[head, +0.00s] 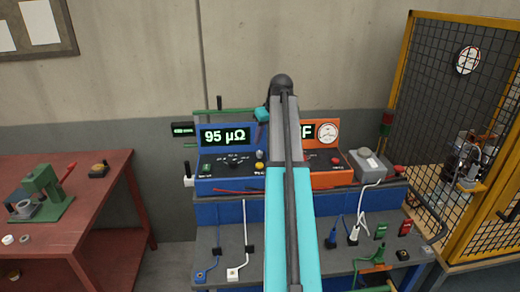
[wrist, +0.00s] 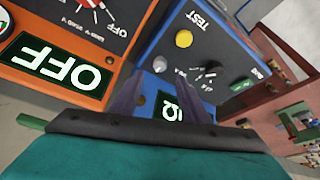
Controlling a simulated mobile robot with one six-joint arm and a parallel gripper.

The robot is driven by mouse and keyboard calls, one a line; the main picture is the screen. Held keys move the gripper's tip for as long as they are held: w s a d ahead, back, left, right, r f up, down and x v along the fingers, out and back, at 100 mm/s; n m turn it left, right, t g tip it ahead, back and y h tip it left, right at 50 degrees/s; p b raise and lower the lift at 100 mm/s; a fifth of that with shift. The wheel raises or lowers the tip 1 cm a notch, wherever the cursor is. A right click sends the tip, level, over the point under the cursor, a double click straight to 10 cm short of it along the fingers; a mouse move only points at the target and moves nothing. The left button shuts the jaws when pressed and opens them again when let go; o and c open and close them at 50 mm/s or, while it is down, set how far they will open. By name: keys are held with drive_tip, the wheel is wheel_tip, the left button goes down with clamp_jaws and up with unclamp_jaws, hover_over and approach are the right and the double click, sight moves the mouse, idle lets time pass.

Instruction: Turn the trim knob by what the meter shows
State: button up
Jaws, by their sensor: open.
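The blue meter (head: 205,183) has a lit display (head: 225,136) reading 95 µΩ. Its sloped panel has a dark knob (head: 235,161) and a yellow button (head: 259,166). The wrist view shows this panel upside down, with the yellow button (wrist: 183,38) and a dark knob (wrist: 240,84). I cannot tell which knob is the trim knob. My gripper (wrist: 170,92) is open and empty over the meter, with its fingers in front of the display and part of the panel. Only the end of the reading (wrist: 170,108) shows there.
An orange unit (wrist: 110,45) stands beside the meter; its display (wrist: 56,68) reads OFF. A grey box (head: 368,165) with a white cable stands right of it. Leads and plugs lie on the lower bench. A red table (head: 60,170) is at left, a yellow mesh cage (head: 400,60) at right.

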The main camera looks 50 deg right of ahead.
sight(260, 152)
drive_tip(key=shift+p+x, duration=1.2)
drive_tip(key=shift+x, duration=3.05)
drive_tip(key=shift+a, duration=0.1)
drive_tip(key=shift+c, duration=0.5)
clamp_jaws()
